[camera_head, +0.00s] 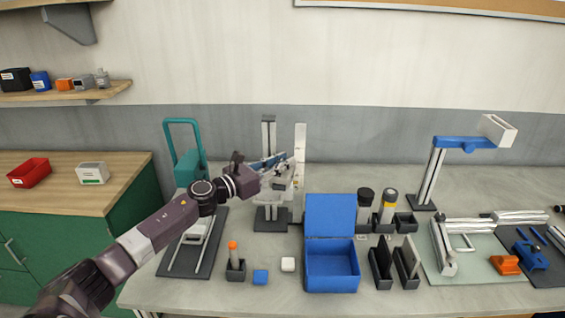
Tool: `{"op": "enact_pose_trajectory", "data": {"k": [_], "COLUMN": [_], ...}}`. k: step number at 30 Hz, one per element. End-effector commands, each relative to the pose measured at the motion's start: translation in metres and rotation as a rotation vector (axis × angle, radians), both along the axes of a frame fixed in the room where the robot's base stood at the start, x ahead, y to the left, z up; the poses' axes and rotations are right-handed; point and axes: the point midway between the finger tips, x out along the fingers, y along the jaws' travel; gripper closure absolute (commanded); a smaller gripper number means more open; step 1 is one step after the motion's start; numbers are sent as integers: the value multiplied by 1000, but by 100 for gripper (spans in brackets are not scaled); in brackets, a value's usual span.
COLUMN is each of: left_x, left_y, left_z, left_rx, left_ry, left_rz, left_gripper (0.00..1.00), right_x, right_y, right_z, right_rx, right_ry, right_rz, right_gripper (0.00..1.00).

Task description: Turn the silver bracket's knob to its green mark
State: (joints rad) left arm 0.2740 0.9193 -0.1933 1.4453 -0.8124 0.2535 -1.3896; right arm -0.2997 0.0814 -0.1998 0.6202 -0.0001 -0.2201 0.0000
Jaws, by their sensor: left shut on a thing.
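The silver bracket is an upright post (268,132) on a dark base (270,226), standing near the middle of the table. A tall pale strip (300,143) stands just right of the post. My left gripper (284,176) reaches in from the left and is in front of the post, at about half its height. It is shut on the bracket's knob, which is mostly hidden by the fingers. The green mark cannot be made out at this size. My right gripper is not in view.
An open blue box (332,281) stands right of the bracket. A dark tray (183,268) lies under my left arm, with a teal-handled item (187,166) behind. A blue-topped stand (464,143) is at the back right. Bare table (200,298) shows in front.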

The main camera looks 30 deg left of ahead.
Motion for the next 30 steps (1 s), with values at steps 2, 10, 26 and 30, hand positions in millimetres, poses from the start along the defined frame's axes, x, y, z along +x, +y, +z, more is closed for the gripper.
{"op": "enact_pose_trajectory", "data": {"k": [2,10,26,30], "left_x": [0,0,0,0], "left_y": [0,0,0,0], "left_z": [1,1,1,1], "left_rx": [-1,-1,-1,-1], "left_ry": [-2,-2,-2,-2], "left_rz": [0,1,1,1], "left_gripper": [100,100,72,61], "right_x": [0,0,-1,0], "right_y": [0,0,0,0], "right_z": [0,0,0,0], "right_rx": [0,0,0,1], "right_ry": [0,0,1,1], "right_rz": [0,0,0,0], "right_gripper": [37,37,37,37]}}
